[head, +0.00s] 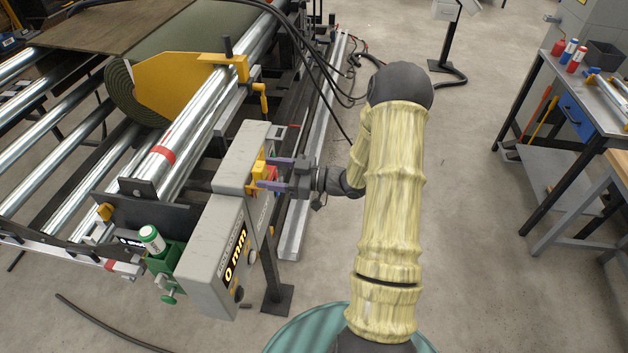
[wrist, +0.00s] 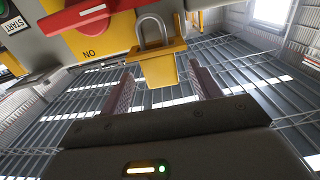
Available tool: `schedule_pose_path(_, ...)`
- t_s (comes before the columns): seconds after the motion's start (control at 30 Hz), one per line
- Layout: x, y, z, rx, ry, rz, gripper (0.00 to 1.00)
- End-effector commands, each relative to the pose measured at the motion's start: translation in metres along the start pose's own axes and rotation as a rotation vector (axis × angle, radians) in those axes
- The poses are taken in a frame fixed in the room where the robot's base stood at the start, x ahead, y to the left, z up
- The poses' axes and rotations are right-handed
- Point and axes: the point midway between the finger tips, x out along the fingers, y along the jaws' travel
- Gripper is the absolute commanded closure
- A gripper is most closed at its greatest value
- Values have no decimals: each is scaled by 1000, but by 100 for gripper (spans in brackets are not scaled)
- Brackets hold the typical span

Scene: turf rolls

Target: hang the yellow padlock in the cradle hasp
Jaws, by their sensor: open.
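The yellow padlock (wrist: 160,72) shows in the wrist view with its grey shackle (wrist: 153,30) above its yellow body in the picture. A wider yellow ledge (wrist: 134,54) lies across it; I cannot tell how far this belongs to the cradle hasp, or whether the shackle is through it. My gripper (wrist: 160,68) is open, its two purplish fingers on either side of the yellow body with gaps showing. In the head view my gripper (head: 273,173) is at the side of the grey control box, and the padlock is too small to separate from other yellow parts.
A red switch handle (wrist: 80,17) on a yellow plate sits close to the left of the shackle. The grey control box (head: 232,160) stands on a post beside the roller machine.

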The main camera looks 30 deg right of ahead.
Motion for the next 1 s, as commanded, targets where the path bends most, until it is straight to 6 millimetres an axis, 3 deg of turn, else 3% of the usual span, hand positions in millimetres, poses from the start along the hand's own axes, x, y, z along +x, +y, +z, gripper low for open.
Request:
schedule_pose_path(0.53, -108, 1, 2, -2, 0, 3, 37)
schedule_pose_path(0.7, -122, 0, 1, 0, 0, 1, 37)
schedule_pose_path(1.0, -124, 0, 0, 1, 0, -1, 37)
